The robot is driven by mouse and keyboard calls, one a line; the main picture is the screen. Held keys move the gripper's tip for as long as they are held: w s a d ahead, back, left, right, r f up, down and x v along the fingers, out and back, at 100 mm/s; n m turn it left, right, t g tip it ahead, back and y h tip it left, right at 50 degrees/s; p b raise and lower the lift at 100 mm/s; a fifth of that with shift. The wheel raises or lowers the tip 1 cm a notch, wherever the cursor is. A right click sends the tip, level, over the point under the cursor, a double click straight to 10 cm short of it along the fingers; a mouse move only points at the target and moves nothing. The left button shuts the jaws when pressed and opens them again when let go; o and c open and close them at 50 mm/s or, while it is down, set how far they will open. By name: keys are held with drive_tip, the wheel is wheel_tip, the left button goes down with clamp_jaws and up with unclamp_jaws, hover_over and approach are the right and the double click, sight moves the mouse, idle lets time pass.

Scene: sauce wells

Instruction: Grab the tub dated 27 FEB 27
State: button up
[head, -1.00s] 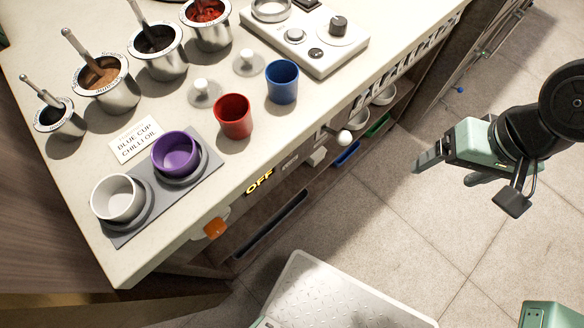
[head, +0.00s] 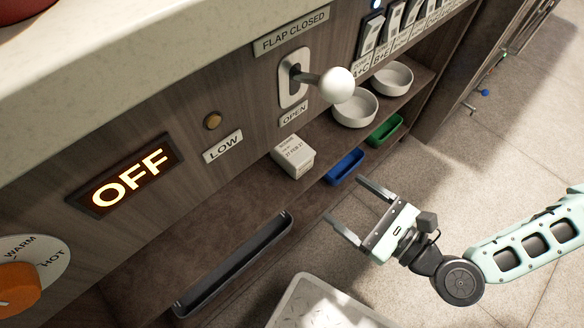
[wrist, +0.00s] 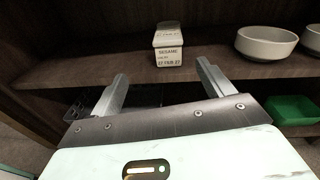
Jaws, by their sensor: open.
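The tub (head: 294,156) is a small white box-like container on the shelf under the counter. Its label reads 27 FEB 27. In the wrist view the tub (wrist: 168,46) stands upright ahead of my gripper, with a label reading SESAME and 27 FEB 27. My gripper (head: 352,206) is open and empty, in front of the shelf edge and apart from the tub. In the wrist view the two fingers of my gripper (wrist: 160,82) point toward the shelf, with the tub beyond and roughly between them.
Two white bowls (head: 355,108) (head: 392,78) stand right of the tub. A lever with a white knob (head: 338,85) juts out above. A dark slot-like tray (head: 235,262) lies lower left.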

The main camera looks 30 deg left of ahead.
sight(306, 163)
drive_tip(key=w+a+b, duration=0.1)
drive_tip(key=a, duration=0.3)
drive_tip(key=w+a+m+t+b, duration=0.1)
drive_tip(key=a+b, duration=0.1)
drive_tip(key=a, duration=0.1)
drive_tip(key=w+a+m+b, duration=0.1)
drive_tip(key=a, duration=0.3)
drive_tip(key=shift+w+a+f+y+b, duration=0.3)
drive_tip(key=shift+w+a+f, duration=0.05)
drive_tip(key=shift+w+f, duration=0.05)
drive_tip(key=b+x, duration=0.1)
drive_tip(key=x, duration=0.1)
drive_tip(key=f+b+x, duration=0.1)
drive_tip(key=b+x, duration=0.1)
drive_tip(key=shift+w+a, duration=0.25)
drive_tip(key=shift+a, duration=0.3)
drive_tip(key=shift+r, duration=0.1)
drive_tip(key=shift+c, duration=0.3)
drive_tip(key=c, duration=1.2)
